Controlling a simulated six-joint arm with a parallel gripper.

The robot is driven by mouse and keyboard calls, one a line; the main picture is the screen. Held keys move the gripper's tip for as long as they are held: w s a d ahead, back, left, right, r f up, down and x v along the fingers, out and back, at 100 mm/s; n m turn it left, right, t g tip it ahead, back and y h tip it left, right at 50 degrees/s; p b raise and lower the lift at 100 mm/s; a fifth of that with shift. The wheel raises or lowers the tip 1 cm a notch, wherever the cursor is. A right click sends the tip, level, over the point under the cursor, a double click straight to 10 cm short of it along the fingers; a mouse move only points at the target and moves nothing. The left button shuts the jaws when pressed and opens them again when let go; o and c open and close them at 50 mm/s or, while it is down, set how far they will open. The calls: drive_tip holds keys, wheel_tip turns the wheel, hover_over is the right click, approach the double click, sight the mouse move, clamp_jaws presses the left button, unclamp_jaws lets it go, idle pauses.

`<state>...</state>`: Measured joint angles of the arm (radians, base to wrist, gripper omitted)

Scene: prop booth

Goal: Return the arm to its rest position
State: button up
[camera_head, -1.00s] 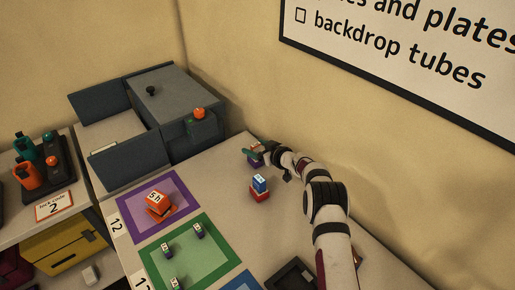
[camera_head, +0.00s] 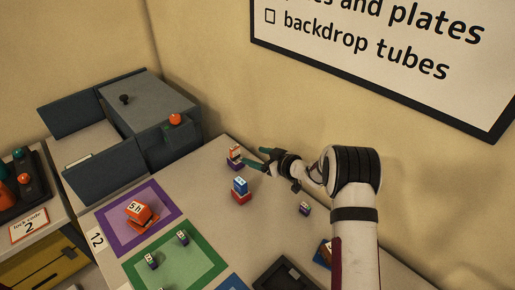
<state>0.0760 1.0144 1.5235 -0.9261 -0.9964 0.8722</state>
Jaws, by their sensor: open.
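My arm comes in from the lower right of the head view and bends left at a dark-banded joint. My gripper (camera_head: 262,159) has teal fingers and is open and empty above the table (camera_head: 205,180). It is just right of a small stack of blocks (camera_head: 235,157) with an orange-and-white block on top. A gap shows between the fingers and that stack. A blue block on a red block (camera_head: 240,190) stands nearer, below the gripper in the picture.
A grey box unit (camera_head: 155,105) with open panels stands at the back left. A purple mat (camera_head: 118,212) holds an orange block (camera_head: 139,211); a green mat (camera_head: 205,262) holds small blocks. A small block (camera_head: 305,208) stands beside my arm. A dark tray (camera_head: 285,275) lies in front. A wall rises behind.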

drive_tip(key=s+d+r+m+t+h, duration=0.1)
drive_tip(key=s+d+r+m+h, duration=0.1)
drive_tip(key=d+r+m+h, duration=0.25)
drive_tip(key=s+d+r+m+h, duration=0.1)
drive_tip(key=s+d+r+h, duration=0.1)
drive_tip(key=d+r+h, duration=0.45)
drive_tip(key=s+d+r+m+g, duration=0.2)
drive_tip(key=s+r+m, duration=0.1)
drive_tip(key=s, duration=0.4)
drive_tip(key=s+a+m+g+y, duration=0.1)
drive_tip(key=s+m+g, duration=0.1)
drive_tip(key=s, duration=0.9)
drive_tip(key=s+a+f+m+g+y, duration=0.1)
drive_tip(key=s+a+m+g, duration=0.1)
drive_tip(key=s, duration=1)
drive_tip(key=s+a+m+g, duration=0.1)
drive_tip(key=s+g, duration=0.3)
drive_tip(key=s, duration=0.7)
drive_tip(key=shift+s+a+f+m+y, duration=0.25)
drive_tip(key=shift+s+m+y, duration=0.1)
drive_tip(key=shift+m+y, duration=0.1)
